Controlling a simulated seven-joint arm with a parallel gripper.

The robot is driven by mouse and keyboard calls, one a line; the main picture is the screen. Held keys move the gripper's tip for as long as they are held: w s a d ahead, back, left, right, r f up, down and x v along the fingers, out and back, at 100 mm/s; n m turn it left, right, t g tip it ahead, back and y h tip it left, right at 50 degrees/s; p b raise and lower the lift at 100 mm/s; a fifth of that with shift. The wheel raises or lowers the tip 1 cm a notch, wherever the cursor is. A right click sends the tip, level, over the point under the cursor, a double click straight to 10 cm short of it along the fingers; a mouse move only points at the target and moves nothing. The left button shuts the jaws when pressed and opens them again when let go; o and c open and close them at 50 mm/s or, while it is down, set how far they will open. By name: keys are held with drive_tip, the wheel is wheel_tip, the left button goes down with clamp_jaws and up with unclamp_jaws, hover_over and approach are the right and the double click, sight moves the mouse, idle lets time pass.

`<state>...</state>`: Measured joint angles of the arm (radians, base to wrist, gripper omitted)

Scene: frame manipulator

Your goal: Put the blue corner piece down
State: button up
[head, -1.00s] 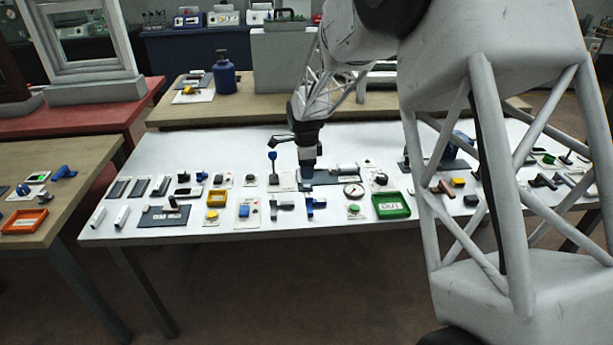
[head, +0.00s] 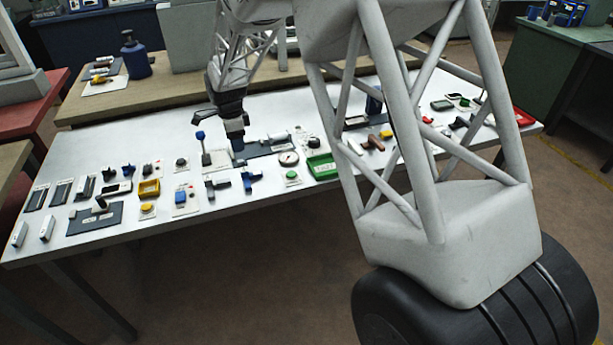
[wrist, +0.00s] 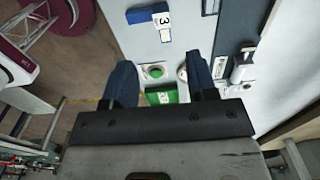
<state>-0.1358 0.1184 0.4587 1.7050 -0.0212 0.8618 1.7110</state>
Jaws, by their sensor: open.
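The blue corner piece appears to be the small blue angled part (head: 250,180) lying on the white table near its front edge. In the wrist view a blue part (wrist: 148,13) lies at the top, beside a label reading 3. My gripper (head: 237,143) is above the left end of a dark plate, behind the blue part. In the wrist view its two bluish fingers are wide apart (wrist: 160,68) with nothing held between them. Whether the fingertips touch the plate cannot be told.
A green button (head: 292,177) and a green tray (head: 322,167) are right of the blue part. A grey part (head: 214,186) lies to its left. A blue-topped lever (head: 203,145) stands close beside my gripper.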

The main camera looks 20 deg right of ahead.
drive_tip(key=s+d+r+n+t, duration=0.1)
drive_tip(key=s+d+r+n, duration=0.25)
drive_tip(key=s+r, duration=0.6)
drive_tip(key=s+d+r+n, duration=0.3)
drive_tip(key=s+r+n, duration=0.25)
drive_tip(key=s, duration=0.65)
drive_tip(key=s+d+r+n, duration=0.1)
drive_tip(key=s+n, duration=0.3)
drive_tip(key=s, duration=0.8)
drive_tip(key=s+d+r+n+t, duration=0.1)
drive_tip(key=s+d+n, duration=0.2)
drive_tip(key=s, duration=1)
drive_tip(key=shift+s+n+t, duration=0.15)
drive_tip(key=shift+n+t, duration=0.15)
drive_tip(key=shift+n, duration=0.6)
